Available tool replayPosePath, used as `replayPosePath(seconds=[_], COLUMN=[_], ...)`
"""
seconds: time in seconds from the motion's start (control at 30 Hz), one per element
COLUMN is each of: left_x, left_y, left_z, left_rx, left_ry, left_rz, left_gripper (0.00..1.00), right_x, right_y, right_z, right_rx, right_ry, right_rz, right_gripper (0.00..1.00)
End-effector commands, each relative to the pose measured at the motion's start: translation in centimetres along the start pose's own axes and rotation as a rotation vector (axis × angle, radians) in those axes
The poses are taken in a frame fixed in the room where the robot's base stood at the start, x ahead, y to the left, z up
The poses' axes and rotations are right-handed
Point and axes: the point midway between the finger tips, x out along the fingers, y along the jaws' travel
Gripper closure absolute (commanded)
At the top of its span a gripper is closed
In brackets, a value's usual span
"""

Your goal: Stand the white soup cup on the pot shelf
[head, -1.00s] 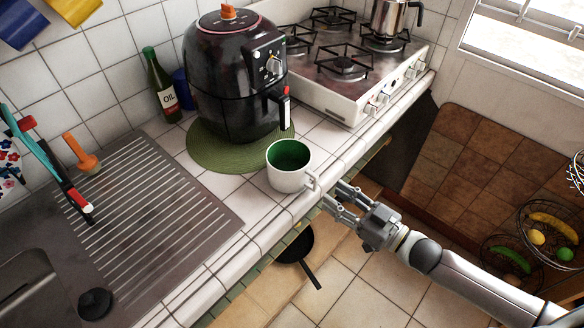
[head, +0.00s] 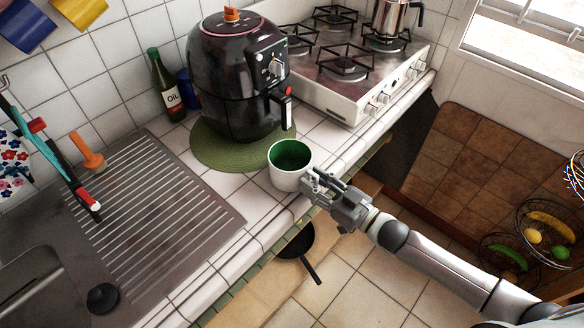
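The white soup cup (head: 287,177), green inside, stands upright on the tiled counter near its front edge. My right gripper (head: 311,184) is at the cup's right side, where the handle is. Its fingers cover the handle, and I cannot tell whether they are closed on it. A light wooden shelf (head: 257,300), which looks like the pot shelf, shows low below the counter's front edge. A black frying pan (head: 296,242) is there, and the counter hides part of the shelf. My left gripper is not in view.
A black air fryer (head: 226,95) stands on a round green mat (head: 207,150) just behind the cup. An oil bottle (head: 165,88) and a gas stove (head: 345,75) are farther back. The ribbed drainboard (head: 150,205) is left. Wire fruit baskets (head: 520,250) hang at right.

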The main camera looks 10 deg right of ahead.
Motion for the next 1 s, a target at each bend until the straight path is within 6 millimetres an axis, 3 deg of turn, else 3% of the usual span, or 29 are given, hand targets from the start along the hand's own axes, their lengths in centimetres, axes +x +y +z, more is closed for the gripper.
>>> replayPosePath(seconds=[0.03, 0.2, 0.77, 1.0], left_x=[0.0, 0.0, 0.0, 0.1], left_y=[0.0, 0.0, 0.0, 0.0], left_z=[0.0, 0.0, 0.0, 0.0], left_rx=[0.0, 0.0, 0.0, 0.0], left_ry=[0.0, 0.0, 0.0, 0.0], left_rz=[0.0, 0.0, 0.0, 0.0], left_gripper=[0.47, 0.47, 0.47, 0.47], right_x=[0.0, 0.0, 0.0, 0.0], right_y=[0.0, 0.0, 0.0, 0.1], right_z=[0.0, 0.0, -0.4, -2.8], right_rx=[0.0, 0.0, -0.001, -0.002], right_ry=[0.0, 0.0, 0.004, 0.007], right_rz=[0.0, 0.0, 0.0, -0.001], right_gripper=[0.78, 0.99, 1.0, 1.0])
